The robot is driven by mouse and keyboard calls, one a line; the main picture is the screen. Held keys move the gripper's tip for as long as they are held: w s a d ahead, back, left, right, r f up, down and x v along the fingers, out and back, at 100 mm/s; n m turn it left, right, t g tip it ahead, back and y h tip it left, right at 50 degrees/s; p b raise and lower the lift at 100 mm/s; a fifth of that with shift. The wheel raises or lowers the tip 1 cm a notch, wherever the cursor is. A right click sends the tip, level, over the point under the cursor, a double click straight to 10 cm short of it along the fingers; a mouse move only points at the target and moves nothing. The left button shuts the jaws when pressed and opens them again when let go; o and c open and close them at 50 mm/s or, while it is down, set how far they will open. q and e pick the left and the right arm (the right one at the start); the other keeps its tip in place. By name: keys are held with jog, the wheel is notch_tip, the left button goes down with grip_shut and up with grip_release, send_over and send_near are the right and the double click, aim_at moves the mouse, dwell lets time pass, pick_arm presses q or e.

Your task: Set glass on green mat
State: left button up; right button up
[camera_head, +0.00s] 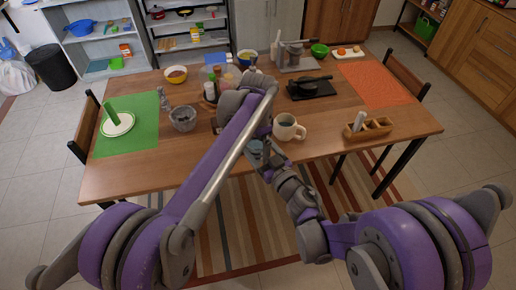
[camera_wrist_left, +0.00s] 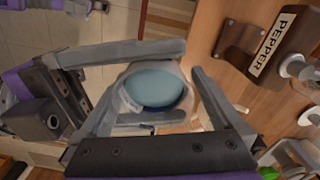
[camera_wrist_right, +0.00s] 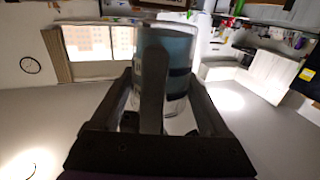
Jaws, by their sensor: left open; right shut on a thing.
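The clear glass with a blue lower part (camera_wrist_right: 172,60) is held by my right gripper (camera_wrist_right: 160,85), whose fingers close on it in the right wrist view. In the left wrist view the glass (camera_wrist_left: 155,88) lies between the spread fingers of my left gripper (camera_wrist_left: 160,80), which is open around it; I cannot tell whether they touch it. In the head view the two grippers meet in front of the table's middle, with the glass (camera_head: 255,147) mostly hidden between them. The green mat (camera_head: 143,107) lies at the left end of the table.
A white plate (camera_head: 106,127) with a green object takes the mat's left part; its right part looks clear. A grey bowl (camera_head: 183,119) stands near the mat's right edge. A mug (camera_head: 287,130) and wooden holder (camera_head: 374,131) stand right of the grippers. Jars crowd the table's middle.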

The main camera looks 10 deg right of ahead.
pick_arm(q)
jog(key=shift+f, duration=0.4)
jog(key=shift+c, duration=0.2)
jog(key=shift+a, duration=0.1)
jog(key=c, duration=1.4)
pick_arm(e)
grip_shut()
pick_arm(q)
jog(key=shift+c, duration=0.6)
pick_arm(e)
jog(key=o, duration=1.6)
grip_release()
